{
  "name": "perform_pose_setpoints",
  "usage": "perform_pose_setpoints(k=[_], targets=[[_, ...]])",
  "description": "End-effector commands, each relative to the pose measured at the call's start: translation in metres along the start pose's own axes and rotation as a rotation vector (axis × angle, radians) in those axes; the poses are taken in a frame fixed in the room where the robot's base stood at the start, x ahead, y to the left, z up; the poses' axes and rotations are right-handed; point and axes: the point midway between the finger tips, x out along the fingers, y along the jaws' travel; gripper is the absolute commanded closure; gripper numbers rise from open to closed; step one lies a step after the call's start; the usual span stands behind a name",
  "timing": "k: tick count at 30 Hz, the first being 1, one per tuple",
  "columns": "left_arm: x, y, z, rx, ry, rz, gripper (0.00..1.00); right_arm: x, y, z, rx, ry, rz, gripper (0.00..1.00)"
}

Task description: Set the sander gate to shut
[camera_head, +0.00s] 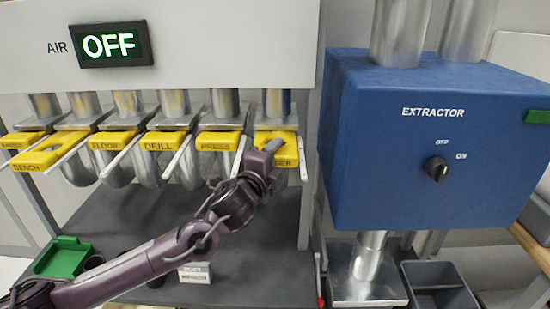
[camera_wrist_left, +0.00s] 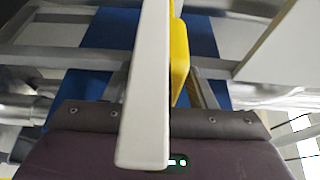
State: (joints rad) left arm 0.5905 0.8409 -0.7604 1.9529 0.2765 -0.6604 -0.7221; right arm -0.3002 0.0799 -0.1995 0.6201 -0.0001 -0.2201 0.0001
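The sander gate (camera_head: 288,163) is the rightmost yellow plate under the row of pipes. Only the end of its label, "DER", shows. My left gripper (camera_head: 272,152) is in front of this plate and covers the rest of the label. A white bar (camera_head: 303,157) hangs at the plate's right side. In the left wrist view a white bar (camera_wrist_left: 146,90) crosses close to the camera, with a yellow piece (camera_wrist_left: 180,60) just right of it. The bar hides my left fingertips, so I cannot tell whether they grip anything. My right gripper is out of view.
More yellow gates stand to the left, including press (camera_head: 215,142), drill (camera_head: 158,142), floor (camera_head: 105,142) and bench (camera_head: 45,155); the bench plate sticks out forward. The blue extractor box (camera_head: 385,150) is close on the right. The air display (camera_head: 110,46) reads OFF. A green tray (camera_head: 62,258) lies below left.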

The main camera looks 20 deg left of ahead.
Motion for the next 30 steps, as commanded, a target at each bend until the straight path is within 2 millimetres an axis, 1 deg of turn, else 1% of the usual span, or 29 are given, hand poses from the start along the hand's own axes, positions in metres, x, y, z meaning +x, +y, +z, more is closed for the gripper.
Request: perform_pose_setpoints(k=[8,11,18,21,25,30], targets=[[-0.003,0.001,0.0,0.001,0.0,0.0,0.49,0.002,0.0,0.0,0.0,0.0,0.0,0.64],[-0.014,0.003,0.0,0.001,0.002,-0.001,0.49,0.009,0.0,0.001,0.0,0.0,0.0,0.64],[-0.054,0.005,0.0,0.003,0.002,0.001,0.49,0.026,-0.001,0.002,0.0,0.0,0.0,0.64],[-0.067,0.004,0.001,0.002,0.0,0.001,0.49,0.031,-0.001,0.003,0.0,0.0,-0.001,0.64],[-0.076,0.002,0.0,0.001,0.0,0.001,0.49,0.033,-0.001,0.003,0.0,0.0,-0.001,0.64],[-0.078,0.001,0.001,0.0,0.0,0.001,0.49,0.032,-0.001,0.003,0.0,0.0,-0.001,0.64]])
